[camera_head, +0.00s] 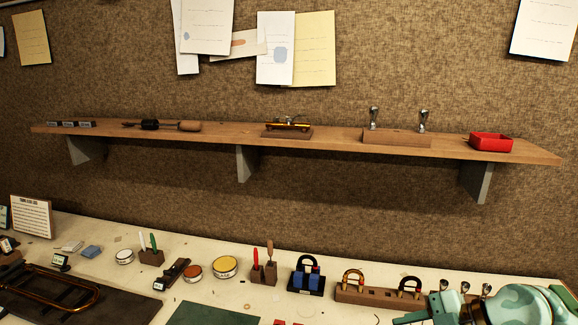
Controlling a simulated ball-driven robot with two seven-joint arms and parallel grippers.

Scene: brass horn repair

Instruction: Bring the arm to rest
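My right arm (520,303), pale mint green, comes in at the bottom right corner. My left arm and gripper are not in view.
A wooden shelf (340,144) on the wall carries a red tray (491,142) and small tools. The bench (120,235) below holds tins, a two-tool holder (264,273), a blue-padded stand (306,281) and, at left, a brass slide (88,301) on a dark mat. Silver mouthpieces (465,287) stand near my arm.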

